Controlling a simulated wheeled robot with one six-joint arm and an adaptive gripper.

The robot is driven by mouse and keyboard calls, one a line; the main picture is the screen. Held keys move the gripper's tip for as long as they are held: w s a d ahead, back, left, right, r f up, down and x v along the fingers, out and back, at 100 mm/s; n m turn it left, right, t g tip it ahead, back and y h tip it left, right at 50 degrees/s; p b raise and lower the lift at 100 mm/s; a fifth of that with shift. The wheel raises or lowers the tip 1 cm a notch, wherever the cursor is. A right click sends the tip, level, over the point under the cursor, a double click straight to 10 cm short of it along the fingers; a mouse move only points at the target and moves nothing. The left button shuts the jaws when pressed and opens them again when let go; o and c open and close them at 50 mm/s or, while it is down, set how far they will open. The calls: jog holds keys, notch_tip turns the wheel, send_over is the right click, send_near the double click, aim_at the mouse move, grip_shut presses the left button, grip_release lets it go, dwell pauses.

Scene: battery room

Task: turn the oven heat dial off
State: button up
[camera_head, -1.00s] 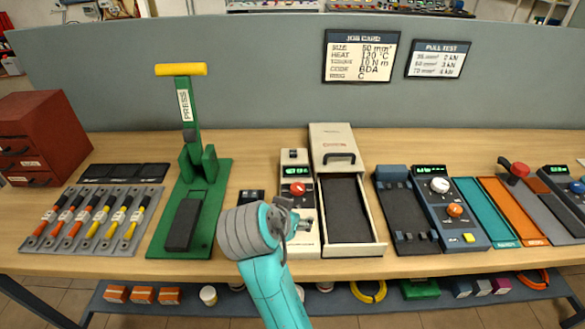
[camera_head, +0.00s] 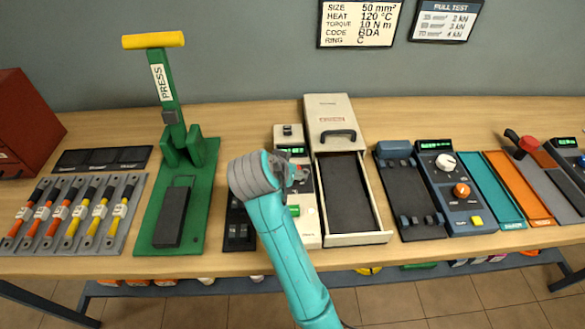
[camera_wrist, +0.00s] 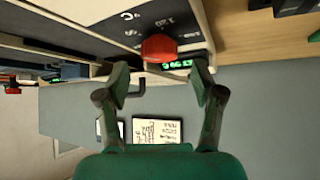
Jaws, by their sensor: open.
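The oven is a cream box (camera_head: 330,108) with a black handle and an open drawer (camera_head: 379,238), beside a narrow cream control panel (camera_head: 309,236) with a green-lit display (camera_head: 293,151). Its red heat dial (camera_wrist: 159,47) shows in the wrist view, with "120" and "°C" marked on the dark panel near it; its exact setting cannot be read. My gripper (camera_wrist: 160,80) is open, its fingers apart on either side of the dial's line, with no contact visible. In the head view my gripper (camera_head: 292,172) hides the dial.
The green press (camera_head: 208,185) stands left of the oven, with a rack of cable lugs (camera_head: 112,232) further left. A blue unit with dials (camera_head: 452,205) stands to the right, beside teal (camera_head: 490,185) and orange (camera_head: 520,185) trays. A grey partition (camera_head: 240,60) rises behind.

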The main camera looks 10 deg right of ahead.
jog(key=shift+x, duration=1.6)
jog(key=c, duration=1.1)
jog(key=shift+c, duration=0.2)
